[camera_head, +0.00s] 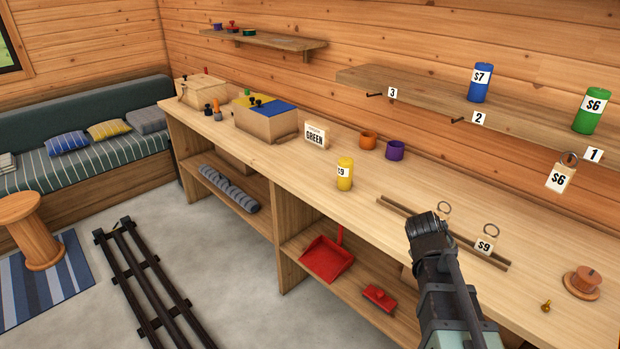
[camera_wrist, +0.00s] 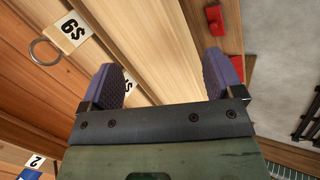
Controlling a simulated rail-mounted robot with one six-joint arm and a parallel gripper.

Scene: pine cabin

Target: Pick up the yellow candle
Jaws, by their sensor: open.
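The yellow candle (camera_head: 345,175) stands upright on the long workbench, left of my arm in the head view. It is a short cylinder with a white label, partly turned away, showing a 9. I cannot see it in the wrist view. My gripper's two purple-grey padded fingers (camera_wrist: 164,78) are spread wide, with no object between them. In the head view, the dark end of my arm (camera_head: 430,228) is over the front part of the bench, right of the candle and apart from it. The fingertips are not clear there.
Orange (camera_head: 368,140) and purple (camera_head: 395,151) cups stand behind the candle. A GREEN sign (camera_head: 316,136) and boxes (camera_head: 266,120) are to its left. Slotted rails (camera_head: 400,211) and a ringed $9 tag (camera_head: 486,245) lie right. A shelf (camera_head: 430,95) holds blue and green candles.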

